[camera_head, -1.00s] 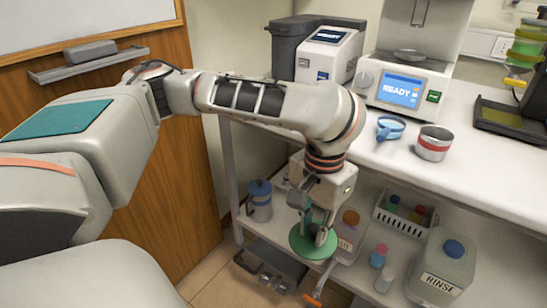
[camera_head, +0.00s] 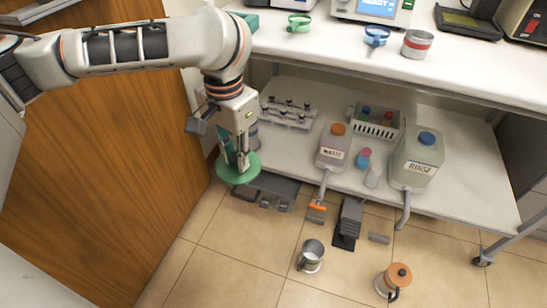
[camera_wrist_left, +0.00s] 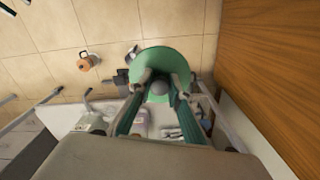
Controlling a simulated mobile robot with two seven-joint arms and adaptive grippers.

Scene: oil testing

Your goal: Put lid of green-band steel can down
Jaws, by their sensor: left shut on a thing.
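My left gripper (camera_head: 243,158) is shut on the green lid (camera_head: 236,172), gripping it by its middle from above. The lid is a wide round disc, held in the air near the left end of the lower shelf, in front of the wooden panel. In the left wrist view the lid (camera_wrist_left: 160,54) lies past the fingertips, with a grey knob between them (camera_wrist_left: 158,88). An open steel can with a handle (camera_head: 311,258) stands on the floor; I cannot make out a green band on it. My right gripper is not in view.
The worktop (camera_head: 470,75) holds a red-band steel can (camera_head: 416,45), a blue cup (camera_head: 376,37) and a green cup (camera_head: 299,23). The shelf (camera_head: 470,180) holds waste (camera_head: 333,150) and rinse (camera_head: 417,163) jugs.

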